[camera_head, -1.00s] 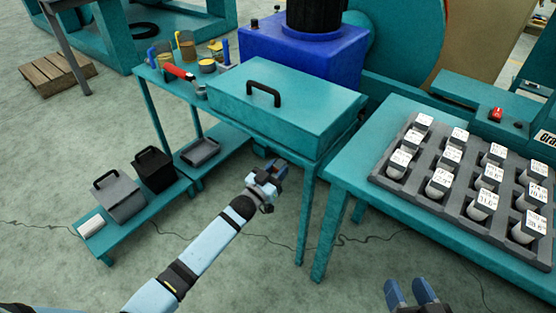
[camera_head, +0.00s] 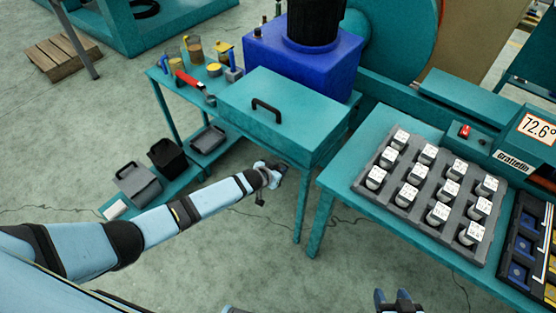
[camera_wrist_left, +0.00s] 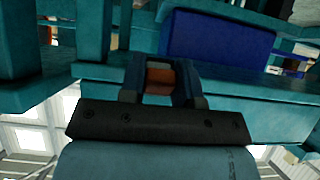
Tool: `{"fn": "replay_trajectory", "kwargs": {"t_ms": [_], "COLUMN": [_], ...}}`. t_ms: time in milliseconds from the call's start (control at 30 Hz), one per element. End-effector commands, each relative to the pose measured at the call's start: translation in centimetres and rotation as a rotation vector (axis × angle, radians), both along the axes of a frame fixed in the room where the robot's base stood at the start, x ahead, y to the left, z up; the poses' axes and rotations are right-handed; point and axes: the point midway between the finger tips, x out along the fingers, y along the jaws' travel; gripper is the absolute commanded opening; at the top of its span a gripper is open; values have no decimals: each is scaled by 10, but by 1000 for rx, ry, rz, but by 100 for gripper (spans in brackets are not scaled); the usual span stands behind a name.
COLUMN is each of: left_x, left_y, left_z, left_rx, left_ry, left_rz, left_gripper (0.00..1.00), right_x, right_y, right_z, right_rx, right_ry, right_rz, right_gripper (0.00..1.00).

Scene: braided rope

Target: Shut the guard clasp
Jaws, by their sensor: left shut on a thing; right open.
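The teal guard box (camera_head: 285,115) with a black handle (camera_head: 267,110) is closed down on the teal stand. My left gripper (camera_head: 276,170) is just below the front edge of this box, near its middle. In the left wrist view my left gripper (camera_wrist_left: 160,70) is shut on a small orange-brown piece (camera_wrist_left: 159,80) between its fingers. I cannot tell for sure whether this piece is the guard clasp. No clasp shows clearly in the head view. My right gripper (camera_head: 398,300) is open and empty at the bottom edge, over the floor.
A grey tray of labelled white jars (camera_head: 375,178) stands on the teal table at the right. Tools and tins, including a red-handled tool (camera_head: 188,80), lie left of the guard. Dark bins (camera_head: 137,183) stand on a low shelf. Open floor lies in front.

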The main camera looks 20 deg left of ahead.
Motion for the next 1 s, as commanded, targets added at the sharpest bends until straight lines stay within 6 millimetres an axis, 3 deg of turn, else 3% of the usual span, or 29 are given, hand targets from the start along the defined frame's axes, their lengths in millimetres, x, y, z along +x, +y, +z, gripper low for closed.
{"fn": "replay_trajectory", "kwargs": {"t_ms": [33, 300, 700, 1000], "left_x": [2, 6, 11, 12], "left_y": [2, 0, -3, -4], "left_z": [11, 12, 15, 16], "left_rx": [21, 102, 191, 218], "left_ry": [41, 276, 527, 602], "left_rz": [0, 0, 0, 1], "left_gripper": [6, 6, 6, 6], "right_x": [-1, -2, -2, -2], "right_y": [-1, -2, -1, -1], "right_z": [15, 33, 33, 32], "right_rx": [-6, -14, -13, -13], "right_ry": [-6, -16, -14, -14], "right_rz": [3, 9, 9, 9], "right_gripper": [50, 50, 50, 50]}}
